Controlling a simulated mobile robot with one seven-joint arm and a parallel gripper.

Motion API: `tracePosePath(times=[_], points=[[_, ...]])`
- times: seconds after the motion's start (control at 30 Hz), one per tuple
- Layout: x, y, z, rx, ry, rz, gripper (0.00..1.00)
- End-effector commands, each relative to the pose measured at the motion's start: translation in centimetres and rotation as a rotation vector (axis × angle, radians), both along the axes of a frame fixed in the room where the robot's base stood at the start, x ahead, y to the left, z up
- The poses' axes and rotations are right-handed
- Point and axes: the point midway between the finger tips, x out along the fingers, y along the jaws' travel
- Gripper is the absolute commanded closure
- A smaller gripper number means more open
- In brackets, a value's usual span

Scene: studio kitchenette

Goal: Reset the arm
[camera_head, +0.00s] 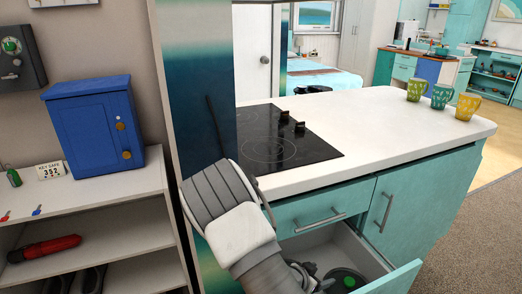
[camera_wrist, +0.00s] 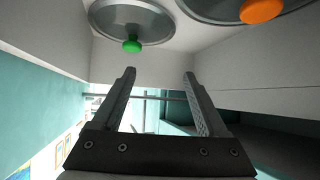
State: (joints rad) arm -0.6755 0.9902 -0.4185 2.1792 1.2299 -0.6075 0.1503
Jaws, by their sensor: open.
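My arm (camera_head: 240,228) reaches down over the open drawer (camera_head: 378,262) under the counter in the head view. In the wrist view, my gripper (camera_wrist: 160,76) is open, its two fingers spread with nothing between them. A round grey lid with a green knob (camera_wrist: 132,45) lies in the drawer beyond the left fingertip, apart from it. A second round lid with an orange knob (camera_wrist: 262,10) is at the top right, cut off by the frame. In the head view, one lid (camera_head: 345,278) shows partly at the drawer's bottom.
The white countertop (camera_head: 390,125) holds a black cooktop (camera_head: 275,145) and several patterned cups (camera_head: 440,96). A tall blue-teal panel (camera_head: 195,90) stands close beside my arm. A white shelf (camera_head: 90,200) with a blue cabinet (camera_head: 95,130) is at left. Carpet lies free at right.

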Motion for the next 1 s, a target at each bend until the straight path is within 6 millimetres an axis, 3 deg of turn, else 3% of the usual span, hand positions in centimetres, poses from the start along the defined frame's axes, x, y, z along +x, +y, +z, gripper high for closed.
tracePosePath(times=[0.2, 0.47, 0.77, 1.0], points=[[1.7, 2.0, 3.0, 0.157, 0.056, 0.104, 0.24], [1.7, 6.2, 8.1, 0.378, 0.116, 0.237, 0.24], [0.4, 8.9, 14.1, 0.514, 0.153, 0.387, 0.24], [-2.4, 10.3, 20.5, 0.575, 0.181, 0.550, 0.24]])
